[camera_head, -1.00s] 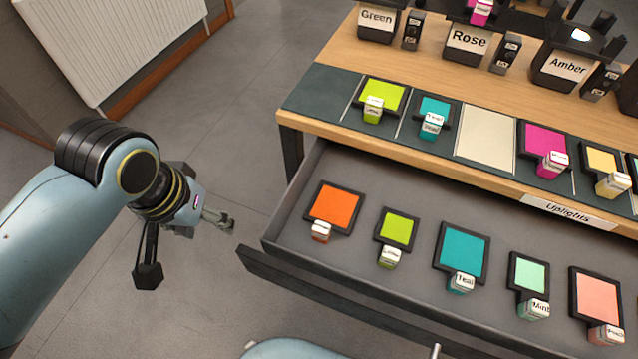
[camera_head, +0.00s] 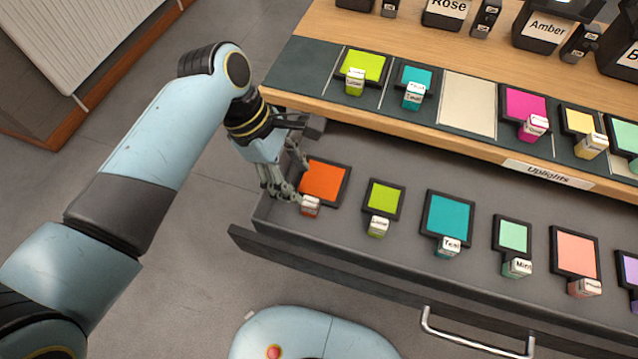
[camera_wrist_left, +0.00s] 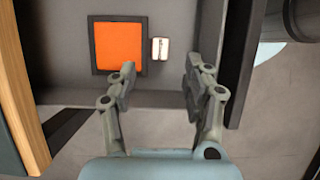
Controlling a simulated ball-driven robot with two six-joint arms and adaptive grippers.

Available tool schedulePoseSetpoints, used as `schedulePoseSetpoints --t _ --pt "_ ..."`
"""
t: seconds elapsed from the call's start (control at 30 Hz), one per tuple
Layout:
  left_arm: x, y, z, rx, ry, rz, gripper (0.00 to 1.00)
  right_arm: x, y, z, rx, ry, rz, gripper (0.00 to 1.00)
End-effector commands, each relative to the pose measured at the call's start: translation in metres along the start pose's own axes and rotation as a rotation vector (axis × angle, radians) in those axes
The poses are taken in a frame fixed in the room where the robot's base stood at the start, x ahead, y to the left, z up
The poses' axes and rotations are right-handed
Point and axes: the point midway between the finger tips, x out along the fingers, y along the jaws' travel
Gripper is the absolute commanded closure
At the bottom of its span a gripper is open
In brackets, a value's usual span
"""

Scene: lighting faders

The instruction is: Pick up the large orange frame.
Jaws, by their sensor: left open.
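The large orange frame (camera_head: 324,181) is a black-edged square with an orange sheet. It lies in the left end of the open drawer, with its small labelled tab (camera_head: 310,206) toward the drawer front. My left gripper (camera_head: 291,186) is over the drawer's left end, close beside the frame. In the left wrist view the frame (camera_wrist_left: 118,48) lies beyond the fingertips, with its tab (camera_wrist_left: 160,48) to its right. The left gripper (camera_wrist_left: 158,82) is open and empty there, its fingers spread wide. My right gripper is not in view.
The drawer (camera_head: 350,256) also holds lime (camera_head: 383,199), teal (camera_head: 447,216), mint (camera_head: 513,236) and peach (camera_head: 575,254) frames. The wooden counter (camera_head: 410,126) overhangs behind, with more frames and labelled bins. The drawer's front wall and handle (camera_head: 470,345) lie nearest.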

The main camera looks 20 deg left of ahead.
Motion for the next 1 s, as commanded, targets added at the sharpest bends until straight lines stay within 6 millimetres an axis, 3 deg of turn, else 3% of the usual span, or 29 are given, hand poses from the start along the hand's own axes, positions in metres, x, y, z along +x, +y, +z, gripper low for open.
schedulePoseSetpoints --t 0.1,0.3,0.6,0.87,1.0 --pt "0.022 0.0 -0.001 0.0 -0.001 -0.002 0.5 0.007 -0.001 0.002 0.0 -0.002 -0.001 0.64" --pt "0.038 -0.001 -0.001 0.002 0.001 -0.001 0.5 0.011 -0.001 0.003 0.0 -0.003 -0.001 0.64" --pt "0.081 -0.001 -0.003 0.002 0.001 0.0 0.5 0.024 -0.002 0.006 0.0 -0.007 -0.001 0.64" --pt "0.084 -0.001 -0.003 0.003 0.002 0.002 0.5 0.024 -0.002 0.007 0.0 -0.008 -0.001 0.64" --pt "0.083 -0.001 -0.003 0.003 0.002 0.002 0.66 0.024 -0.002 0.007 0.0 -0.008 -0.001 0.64"
